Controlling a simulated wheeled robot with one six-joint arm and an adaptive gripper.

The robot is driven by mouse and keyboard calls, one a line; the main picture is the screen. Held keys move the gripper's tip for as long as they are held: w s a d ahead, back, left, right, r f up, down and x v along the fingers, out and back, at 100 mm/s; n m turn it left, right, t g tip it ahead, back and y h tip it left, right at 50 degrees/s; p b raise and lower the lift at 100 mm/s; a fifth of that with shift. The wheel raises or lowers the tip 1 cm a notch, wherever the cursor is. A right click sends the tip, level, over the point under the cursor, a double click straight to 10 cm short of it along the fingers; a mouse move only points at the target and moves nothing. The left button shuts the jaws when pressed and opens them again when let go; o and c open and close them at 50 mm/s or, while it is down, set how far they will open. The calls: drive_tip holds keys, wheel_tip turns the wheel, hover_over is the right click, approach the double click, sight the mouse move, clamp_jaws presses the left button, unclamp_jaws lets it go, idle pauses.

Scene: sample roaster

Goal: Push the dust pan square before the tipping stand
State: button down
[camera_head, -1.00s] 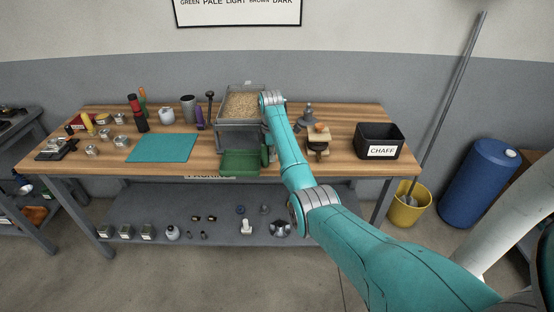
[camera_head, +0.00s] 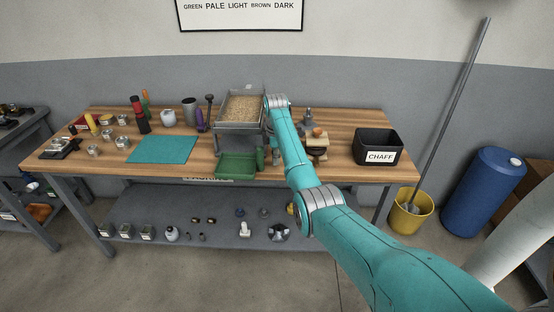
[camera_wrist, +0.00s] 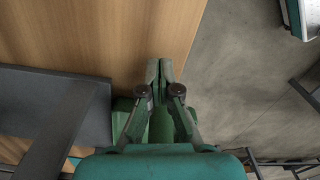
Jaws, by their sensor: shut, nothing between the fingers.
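The green dust pan (camera_head: 236,165) lies at the table's front edge, just before the grey tipping stand (camera_head: 239,143), whose tray holds pale beans (camera_head: 243,108). The pan looks roughly in line with the stand; I cannot tell if it is exactly square. My gripper (camera_head: 275,158) is low at the pan's right side, partly hidden by my arm. In the wrist view my gripper (camera_wrist: 160,65) is shut and empty, its tips over bare wood. A green part of the pan (camera_wrist: 122,112) shows left of the fingers, and the dark grey stand (camera_wrist: 60,100) beyond it. Contact with the pan is unclear.
Right of my arm stand a small wooden-topped item (camera_head: 316,140) and the black chaff bin (camera_head: 378,146). A teal mat (camera_head: 162,149) lies left of the pan, with cups and bottles behind it. The table's front edge is close to the pan.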

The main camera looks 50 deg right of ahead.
wheel_tip(320, 180, up, 10)
drive_tip(key=shift+s+d, duration=0.2)
drive_tip(key=shift+d, duration=0.1)
idle(0.4)
